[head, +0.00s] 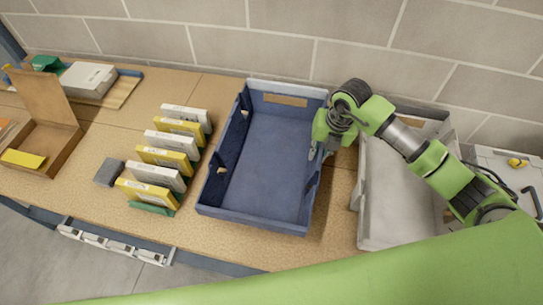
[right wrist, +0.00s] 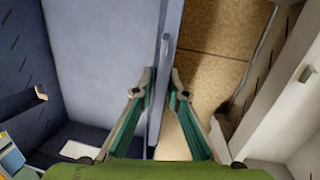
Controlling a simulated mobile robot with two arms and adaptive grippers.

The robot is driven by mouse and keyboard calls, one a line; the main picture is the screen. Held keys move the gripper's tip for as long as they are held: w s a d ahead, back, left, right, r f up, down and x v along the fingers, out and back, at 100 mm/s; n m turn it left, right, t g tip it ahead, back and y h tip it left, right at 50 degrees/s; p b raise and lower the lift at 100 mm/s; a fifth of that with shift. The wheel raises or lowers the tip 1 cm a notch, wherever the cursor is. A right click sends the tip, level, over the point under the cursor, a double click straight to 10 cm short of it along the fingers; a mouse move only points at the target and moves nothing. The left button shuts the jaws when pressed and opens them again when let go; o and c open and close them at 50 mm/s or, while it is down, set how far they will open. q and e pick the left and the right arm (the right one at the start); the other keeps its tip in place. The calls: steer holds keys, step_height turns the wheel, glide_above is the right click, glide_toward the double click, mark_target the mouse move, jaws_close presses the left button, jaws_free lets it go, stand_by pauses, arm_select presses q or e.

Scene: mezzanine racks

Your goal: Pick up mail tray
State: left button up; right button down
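A blue mail tray (head: 268,168) with a cut-out handle in its far wall stands upright on the tan worktop, at the middle of the head view. It looks empty there. My right gripper (head: 325,150) is at its right side wall. In the right wrist view the two fingers (right wrist: 163,82) lean in and close on both faces of that blue wall (right wrist: 158,118). The tray appears to rest on the worktop. My left gripper is not in the head view.
A pale grey tray (head: 392,200) stands close on the right, partly under my right arm. A row of yellow and white boxes (head: 168,158) stands on the left. An open cardboard box (head: 45,145) lies farther left. A block wall (head: 290,35) closes the back.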

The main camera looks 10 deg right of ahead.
mark_target(320, 148)
steer(key=shift+w, duration=0.1)
stand_by(0.3)
steer(key=shift+r, duration=0.1)
steer(key=shift+r+b, duration=0.45)
steer(key=shift+b, duration=0.1)
steer(key=shift+s+r+b, duration=0.25)
steer(key=shift+r+b, duration=0.3)
steer(key=shift+r, duration=0.65)
steer(key=s+r, duration=0.1)
steer(key=r, duration=0.1)
steer(key=s+r+b, duration=0.1)
steer(key=s, duration=0.1)
steer(key=s+a+r, duration=0.1)
steer(key=r, duration=0.1)
steer(key=shift+s+a+r+b, duration=0.1)
steer(key=shift+s+r+b, duration=0.15)
steer(key=shift+r+b, duration=0.05)
steer(key=s+a+r+b, duration=0.2)
steer(key=s+r, duration=0.2)
steer(key=s, duration=0.4)
steer(key=shift+s+a, duration=0.15)
steer(key=shift+s, duration=0.15)
steer(key=shift+r, duration=0.1)
